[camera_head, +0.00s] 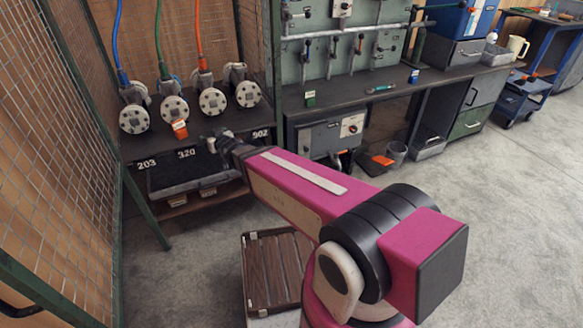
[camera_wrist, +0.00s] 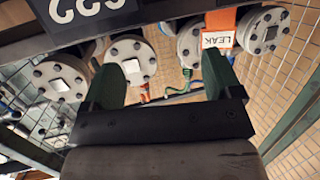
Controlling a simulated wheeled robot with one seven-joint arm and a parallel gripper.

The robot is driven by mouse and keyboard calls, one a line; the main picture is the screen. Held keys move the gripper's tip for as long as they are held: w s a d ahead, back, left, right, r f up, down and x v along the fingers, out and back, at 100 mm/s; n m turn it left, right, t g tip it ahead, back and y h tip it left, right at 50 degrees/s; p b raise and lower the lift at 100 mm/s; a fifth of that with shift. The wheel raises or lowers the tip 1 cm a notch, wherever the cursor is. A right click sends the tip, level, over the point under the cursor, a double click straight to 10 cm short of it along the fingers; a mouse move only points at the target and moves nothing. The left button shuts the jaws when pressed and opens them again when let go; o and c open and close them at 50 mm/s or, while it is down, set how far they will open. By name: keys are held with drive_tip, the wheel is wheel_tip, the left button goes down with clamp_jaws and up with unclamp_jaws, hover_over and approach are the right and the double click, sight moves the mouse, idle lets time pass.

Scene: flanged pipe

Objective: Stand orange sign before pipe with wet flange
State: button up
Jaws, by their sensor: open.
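An orange sign (camera_head: 180,130) stands on the dark bench, in front of the lower part of the second flanged pipe (camera_head: 173,109) from the left, the one with the green hose. In the wrist view, which is upside down, the sign (camera_wrist: 218,38) has a white face reading LEAK. Other flanged pipes are the blue-hose one (camera_head: 134,118), the orange-hose one (camera_head: 212,101) and the rightmost one (camera_head: 248,93). I cannot tell which flange is wet. My gripper (camera_wrist: 165,80) is open and empty, facing the pipes; the sign is beyond its fingers, apart from them.
Number plates, including 203 (camera_head: 146,163), mark the bench front above a black tray (camera_head: 165,180). Mesh fencing (camera_head: 60,120) closes off the left side. A workbench (camera_head: 350,93) with a small green block (camera_head: 310,98) stands to the right.

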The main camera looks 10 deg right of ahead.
drive_tip(key=s+d+f+m+g+h, duration=0.2)
drive_tip(key=d+f+g+h, duration=0.1)
drive_tip(key=d, duration=0.6)
drive_tip(key=s+d+f+m+g+h, duration=0.1)
drive_tip(key=d+f+g+h, duration=0.15)
drive_tip(key=d, duration=0.55)
drive_tip(key=s+d+f+m+g+h, duration=0.1)
drive_tip(key=s+d+f+m+g, duration=0.1)
drive_tip(key=s+d+g, duration=0.6)
drive_tip(key=s+d+f, duration=0.1)
drive_tip(key=s+d, duration=0.4)
drive_tip(key=s, duration=0.1)
drive_tip(key=shift+d, duration=0.25)
drive_tip(key=shift+g, duration=0.25)
